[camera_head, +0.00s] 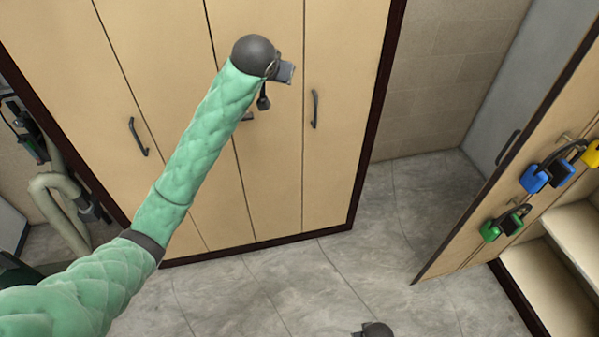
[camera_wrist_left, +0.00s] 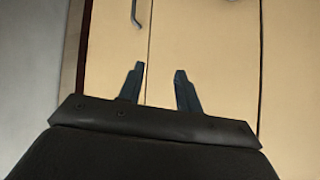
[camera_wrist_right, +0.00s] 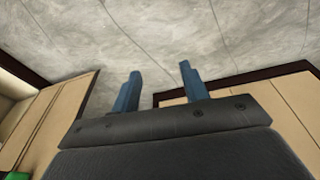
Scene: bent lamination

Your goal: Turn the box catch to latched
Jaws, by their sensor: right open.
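No box catch can be made out for certain in any view. My left arm reaches across the head view, its dark wrist before the tall beige cabinet (camera_head: 275,190). My left gripper (camera_wrist_left: 159,69) shows in the left wrist view with two separate fingers and nothing between them, facing beige cabinet doors. My right gripper (camera_wrist_right: 160,69) is open and empty in the right wrist view, its fingers over the grey floor. Blue padlocks (camera_head: 536,178), a green padlock (camera_head: 491,230) and a yellow padlock (camera_head: 592,154) hang on the beige door (camera_head: 465,235) at the right.
The tall cabinet has dark handles (camera_head: 315,109) and a dark frame. Pale shelves or steps (camera_head: 545,262) stand at the lower right. A beige hose (camera_head: 62,215) is at the left. The grey tiled floor (camera_head: 375,235) between cabinet and right-hand door is clear.

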